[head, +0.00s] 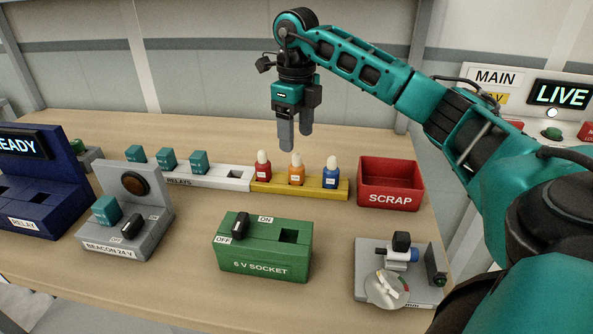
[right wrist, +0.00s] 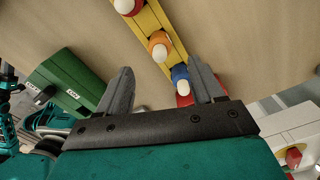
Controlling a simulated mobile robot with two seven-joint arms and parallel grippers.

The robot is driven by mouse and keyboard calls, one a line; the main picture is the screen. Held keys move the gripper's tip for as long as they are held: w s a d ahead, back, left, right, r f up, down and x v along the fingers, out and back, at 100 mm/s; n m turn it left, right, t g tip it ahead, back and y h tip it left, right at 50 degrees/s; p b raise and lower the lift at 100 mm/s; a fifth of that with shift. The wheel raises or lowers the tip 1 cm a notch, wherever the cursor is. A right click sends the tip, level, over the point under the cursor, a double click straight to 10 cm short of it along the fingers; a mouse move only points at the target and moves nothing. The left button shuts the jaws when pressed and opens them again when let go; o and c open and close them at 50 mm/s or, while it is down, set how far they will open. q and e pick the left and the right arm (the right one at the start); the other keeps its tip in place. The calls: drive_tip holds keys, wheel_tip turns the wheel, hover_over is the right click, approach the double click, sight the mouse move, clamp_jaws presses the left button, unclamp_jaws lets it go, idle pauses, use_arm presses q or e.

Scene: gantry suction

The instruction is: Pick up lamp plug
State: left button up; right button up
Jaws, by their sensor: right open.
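Three lamp plugs with pale bulb tops stand upright in a yellow rack (head: 331,190): a red one (head: 263,166), an orange one (head: 296,171) and a blue one (head: 331,174). My right gripper (head: 296,143) is open and empty, fingers down, above and apart from the plugs. In the right wrist view, the orange plug (right wrist: 158,46) and the blue plug (right wrist: 180,76) show between the fingers (right wrist: 160,68). The red plug (right wrist: 127,7) is at the top edge, partly cut off. My left gripper is not in view.
A red scrap bin (head: 390,188) stands right of the rack; a white relay rack (head: 220,182) adjoins its left. In front are a green 6 V socket box (head: 264,262), a grey beacon stand (head: 95,236) and a grey fixture (head: 432,293). Bare table lies behind the racks.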

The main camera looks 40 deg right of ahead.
sight(297, 164)
wheel_tip(297, 164, down, 9)
drive_tip(key=shift+s+r, duration=0.1)
idle(0.4)
drive_tip(key=shift+c, duration=0.5)
drive_tip(key=c, duration=1)
